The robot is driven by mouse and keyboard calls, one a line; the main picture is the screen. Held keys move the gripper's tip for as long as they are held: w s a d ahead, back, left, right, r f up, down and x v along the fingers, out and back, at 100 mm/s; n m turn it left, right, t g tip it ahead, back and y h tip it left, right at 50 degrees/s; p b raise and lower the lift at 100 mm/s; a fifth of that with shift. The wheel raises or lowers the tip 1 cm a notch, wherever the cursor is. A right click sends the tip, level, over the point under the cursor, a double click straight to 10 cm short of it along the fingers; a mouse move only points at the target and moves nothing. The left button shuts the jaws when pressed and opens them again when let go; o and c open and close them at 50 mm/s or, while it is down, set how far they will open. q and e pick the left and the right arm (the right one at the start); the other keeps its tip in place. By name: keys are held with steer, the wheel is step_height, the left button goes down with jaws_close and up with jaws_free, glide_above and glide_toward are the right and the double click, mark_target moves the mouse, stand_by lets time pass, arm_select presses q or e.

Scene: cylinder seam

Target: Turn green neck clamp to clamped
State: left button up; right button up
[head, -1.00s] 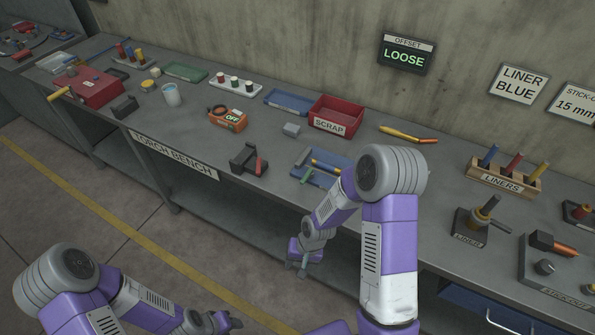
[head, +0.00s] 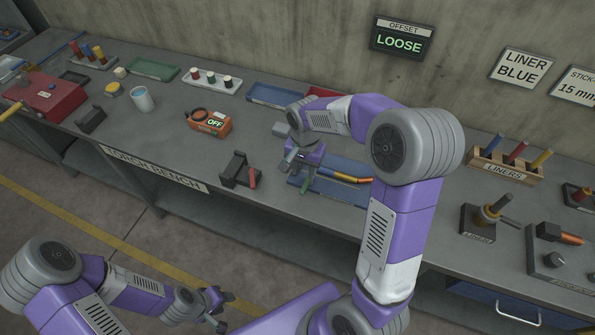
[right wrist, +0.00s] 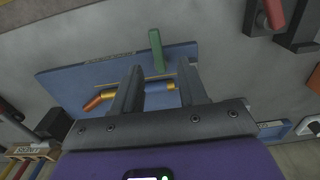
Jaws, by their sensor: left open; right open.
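The green neck clamp (head: 305,186) is a small green lever on the blue board (head: 345,192) at the bench's front edge. It also shows in the right wrist view (right wrist: 157,50), just beyond my fingertips. A torch neck with yellow and orange parts (head: 345,177) lies across the board; in the right wrist view it (right wrist: 160,90) shows between and behind my fingers. My right gripper (head: 297,158) is open and empty above the board's left end, apart from the lever as far as I can tell. My left gripper (head: 219,310) is open and empty, low in front of the bench.
A dark holder with a red lever (head: 240,172) stands left of the board. The wall sign (head: 400,40) reads LOOSE. A liner rack (head: 505,165) and liner stand (head: 480,222) are to the right. My right arm partly hides the red scrap bin (head: 325,93).

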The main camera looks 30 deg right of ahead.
mark_target(305, 186)
steer(key=f, duration=0.6)
steer(key=shift+s+f+b, duration=0.3)
steer(key=shift+s+b, duration=0.05)
steer(key=shift+b, duration=0.05)
jaws_close()
